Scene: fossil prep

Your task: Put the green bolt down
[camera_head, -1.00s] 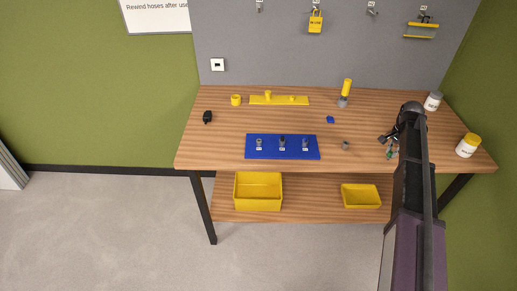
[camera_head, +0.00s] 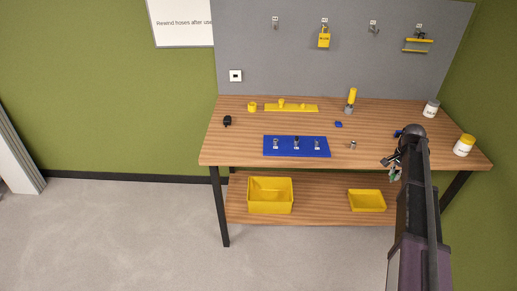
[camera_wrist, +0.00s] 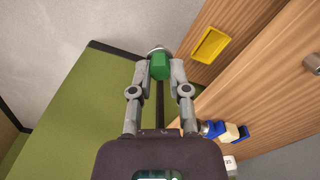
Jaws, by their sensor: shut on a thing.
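The green bolt (camera_wrist: 160,66) is between the fingertips of my gripper (camera_wrist: 159,72) in the wrist view, with a grey metal part showing at its far end. My gripper is shut on it. In the head view my gripper (camera_head: 392,167) is at the front right of the wooden workbench (camera_head: 240,135), and the green bolt (camera_head: 395,175) shows small below it. The bolt appears held near the bench's front edge; the head view does not show clearly whether it touches anything.
A blue board (camera_head: 265,147) with several small metal parts lies on the bench. Yellow bins (camera_head: 270,207) and (camera_head: 366,208) a yellow tray stand on the lower shelf. Two jars, one white-lidded (camera_head: 431,108) and one yellow-lidded (camera_head: 464,146), stand at the right. The bench's front left is clear.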

